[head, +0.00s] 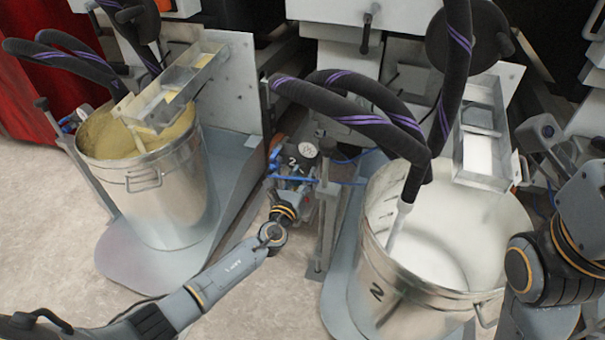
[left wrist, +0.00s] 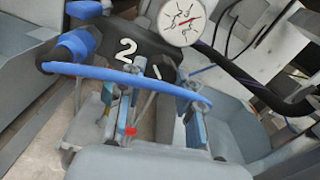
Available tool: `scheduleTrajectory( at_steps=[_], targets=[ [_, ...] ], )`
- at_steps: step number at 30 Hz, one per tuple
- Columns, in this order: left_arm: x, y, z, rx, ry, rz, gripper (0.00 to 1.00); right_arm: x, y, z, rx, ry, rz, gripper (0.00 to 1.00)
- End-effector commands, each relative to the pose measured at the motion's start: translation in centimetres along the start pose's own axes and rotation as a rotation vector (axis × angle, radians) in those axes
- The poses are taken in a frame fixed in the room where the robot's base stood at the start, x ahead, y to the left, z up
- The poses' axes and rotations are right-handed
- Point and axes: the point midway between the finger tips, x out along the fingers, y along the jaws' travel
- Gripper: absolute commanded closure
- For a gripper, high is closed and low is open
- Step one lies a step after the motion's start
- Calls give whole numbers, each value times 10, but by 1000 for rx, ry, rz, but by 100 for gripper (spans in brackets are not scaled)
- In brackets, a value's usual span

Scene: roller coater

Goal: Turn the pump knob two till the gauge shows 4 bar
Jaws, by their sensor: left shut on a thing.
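The pump marked 2 (head: 293,162) stands low between the two buckets in the head view. Its black body with the white 2 (left wrist: 122,50) is close up in the left wrist view. The round white gauge (head: 308,149) sits on top of the pump; its red needle shows in the left wrist view (left wrist: 182,21), but the scale is too small to read. My left gripper (head: 290,186) is at the pump's front, below the gauge. In the left wrist view its fingers (left wrist: 158,95) are shut on the pump knob, mostly hidden between them. My right gripper (head: 543,140) is at the right edge, its jaws unclear.
Blue hoses (left wrist: 120,78) cross in front of the pump. Thick black hoses (head: 385,140) hang over the right bucket.

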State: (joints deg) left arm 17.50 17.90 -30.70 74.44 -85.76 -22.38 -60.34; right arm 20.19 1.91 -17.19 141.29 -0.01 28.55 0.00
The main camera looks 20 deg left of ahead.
Motion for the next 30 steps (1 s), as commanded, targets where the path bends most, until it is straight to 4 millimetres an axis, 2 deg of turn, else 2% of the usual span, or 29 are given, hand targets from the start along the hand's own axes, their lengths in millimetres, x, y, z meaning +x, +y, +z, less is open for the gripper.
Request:
scheduleTrajectory(
  at_steps=[17,18,21,30],
  targets=[
    [-1,0,-3,33,5,-2,97,-3,0,2,1,-10,4,49],
    [-1,0,-3,33,5,-2,59,-3,0,2,1,-10,4,49],
    [-1,0,-2,33,4,-1,42,-3,0,2,1,-11,4,49],
    [-1,0,-1,32,2,0,42,1,0,-1,0,4,0,49]
  ],
)
